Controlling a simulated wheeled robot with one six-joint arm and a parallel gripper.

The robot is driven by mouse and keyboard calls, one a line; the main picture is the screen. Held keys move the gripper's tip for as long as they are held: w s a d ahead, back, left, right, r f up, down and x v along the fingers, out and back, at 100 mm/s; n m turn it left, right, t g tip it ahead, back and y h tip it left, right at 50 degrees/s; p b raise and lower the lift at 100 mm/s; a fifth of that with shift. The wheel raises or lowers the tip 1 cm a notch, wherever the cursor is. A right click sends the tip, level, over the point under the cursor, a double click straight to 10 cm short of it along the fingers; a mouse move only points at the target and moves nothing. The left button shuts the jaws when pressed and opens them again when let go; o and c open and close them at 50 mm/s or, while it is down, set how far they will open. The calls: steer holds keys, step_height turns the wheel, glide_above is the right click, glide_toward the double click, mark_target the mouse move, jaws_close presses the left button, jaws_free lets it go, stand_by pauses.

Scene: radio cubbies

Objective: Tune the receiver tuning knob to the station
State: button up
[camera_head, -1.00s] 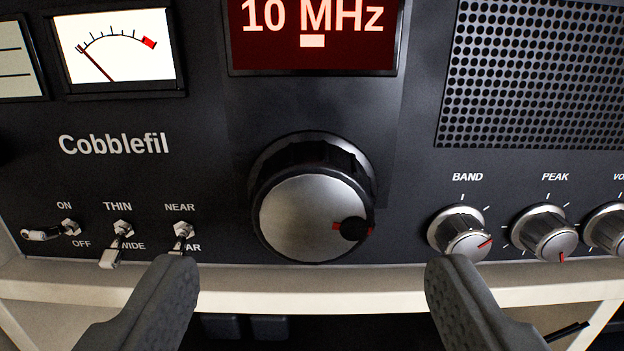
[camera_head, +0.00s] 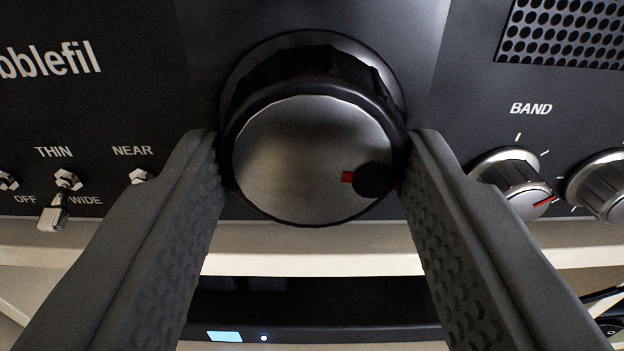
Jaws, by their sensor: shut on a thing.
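The receiver tuning knob (camera_head: 290,165) is a large black ribbed dial with a silver face, in the middle of the view. A black finger dimple with a red mark (camera_head: 347,177) sits at the right of its face. My gripper (camera_head: 314,165) is shut on the knob, one finger against its left side and one against its right. The frequency display and the needle meter are out of view now.
The BAND knob (camera_head: 512,180) stands close to the right of my right finger, with another knob (camera_head: 603,185) beyond it. The THIN/WIDE switch (camera_head: 60,200) and the NEAR switch (camera_head: 140,176) are at the left. A pale shelf edge (camera_head: 310,262) runs below the receiver.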

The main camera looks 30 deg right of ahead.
steer(key=shift+m, duration=2.4)
steer(key=o, duration=1)
steer(key=shift+a, duration=0.1)
steer(key=v, duration=1.7)
steer(key=shift+s+a, duration=0.1)
